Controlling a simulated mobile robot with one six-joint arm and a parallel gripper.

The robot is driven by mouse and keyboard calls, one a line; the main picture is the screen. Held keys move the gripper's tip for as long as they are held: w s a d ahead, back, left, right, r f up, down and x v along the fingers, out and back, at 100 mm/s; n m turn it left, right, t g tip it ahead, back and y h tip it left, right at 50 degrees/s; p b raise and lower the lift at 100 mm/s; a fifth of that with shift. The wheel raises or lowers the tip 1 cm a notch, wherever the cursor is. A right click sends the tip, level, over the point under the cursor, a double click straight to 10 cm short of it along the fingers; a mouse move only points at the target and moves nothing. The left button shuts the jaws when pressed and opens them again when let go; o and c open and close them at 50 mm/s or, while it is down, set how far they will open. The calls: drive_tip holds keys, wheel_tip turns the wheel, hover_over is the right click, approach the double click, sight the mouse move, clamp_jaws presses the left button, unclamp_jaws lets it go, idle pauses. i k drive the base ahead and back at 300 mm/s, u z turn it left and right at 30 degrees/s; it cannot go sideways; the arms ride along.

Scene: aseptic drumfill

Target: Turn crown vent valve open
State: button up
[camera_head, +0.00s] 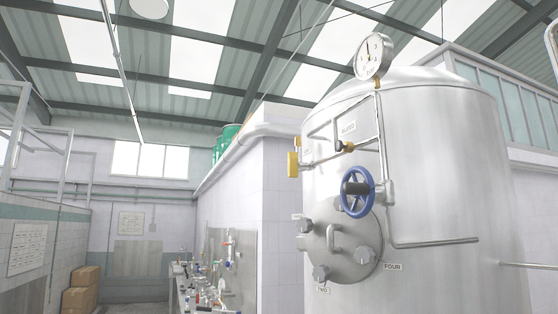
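A large steel tank (440,170) with a domed crown fills the right of the view. A blue handwheel (369,203) with a black part at its middle stands out from the tank's front. A yellow fitting (293,163) sits at the left end of a pipe. I cannot tell from the labels which of these is the crown vent valve, nor whether it is open. My gripper is not in view.
A round dial gauge (374,56) stands on the tank's crown. A pipe (435,243) runs along the tank. Boxes (81,290) and a cluttered bench (205,290) are at left.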

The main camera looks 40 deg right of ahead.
sight(294, 165)
drive_tip(key=u, duration=0.25)
drive_tip(key=i, duration=0.95)
drive_tip(key=u, duration=0.15)
